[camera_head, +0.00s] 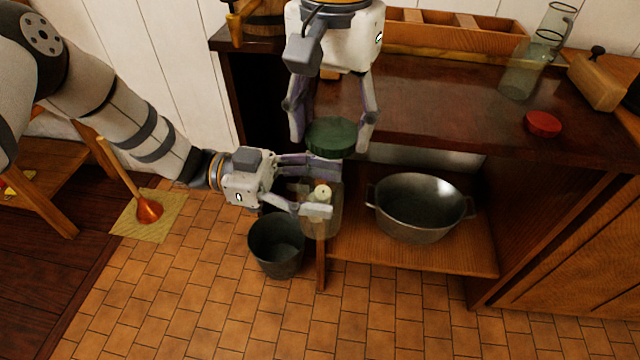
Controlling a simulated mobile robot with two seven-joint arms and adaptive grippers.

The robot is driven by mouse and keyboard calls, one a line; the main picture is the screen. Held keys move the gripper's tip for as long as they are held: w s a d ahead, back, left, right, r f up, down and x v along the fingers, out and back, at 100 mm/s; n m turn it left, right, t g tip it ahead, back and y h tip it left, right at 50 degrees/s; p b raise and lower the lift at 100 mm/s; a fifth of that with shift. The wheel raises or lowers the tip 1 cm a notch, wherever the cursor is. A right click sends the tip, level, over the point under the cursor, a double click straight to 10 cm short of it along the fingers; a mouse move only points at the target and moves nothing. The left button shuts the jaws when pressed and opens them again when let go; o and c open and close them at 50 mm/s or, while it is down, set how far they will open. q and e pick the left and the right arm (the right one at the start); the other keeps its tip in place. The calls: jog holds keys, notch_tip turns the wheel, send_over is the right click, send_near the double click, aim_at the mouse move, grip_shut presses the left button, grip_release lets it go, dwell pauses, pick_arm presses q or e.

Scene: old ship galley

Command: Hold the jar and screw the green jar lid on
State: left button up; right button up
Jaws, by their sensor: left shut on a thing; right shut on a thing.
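The green jar lid (331,137) is between the fingers of my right gripper (331,138), which comes down from above and is shut on it. The clear jar (322,222) is below the lid, in front of the counter's front edge. My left gripper (309,188) comes in from the left and is shut around the jar. A small pale thing (323,192) shows at the jar, and I cannot tell what it is. The lid is just above the jar; whether they touch is hidden by the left gripper's upper finger.
The dark counter (430,110) holds a red lid (543,124), a glass bottle (521,78), a wooden block (597,82) and a divided wooden box (455,38). A metal pot (418,208) stands on the lower shelf. A dark bucket (277,246) stands on the tiled floor below the grippers.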

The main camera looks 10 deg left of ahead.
aim_at(320, 135)
jog(key=shift+s+a+r, duration=0.15)
jog(key=shift+a, duration=0.2)
jog(key=shift+s+a+r, duration=0.15)
jog(key=shift+a, duration=0.2)
jog(key=shift+f, duration=0.15)
jog(key=shift+f, duration=1.9)
jog(key=shift+f, duration=0.9)
jog(key=shift+f, duration=0.55)
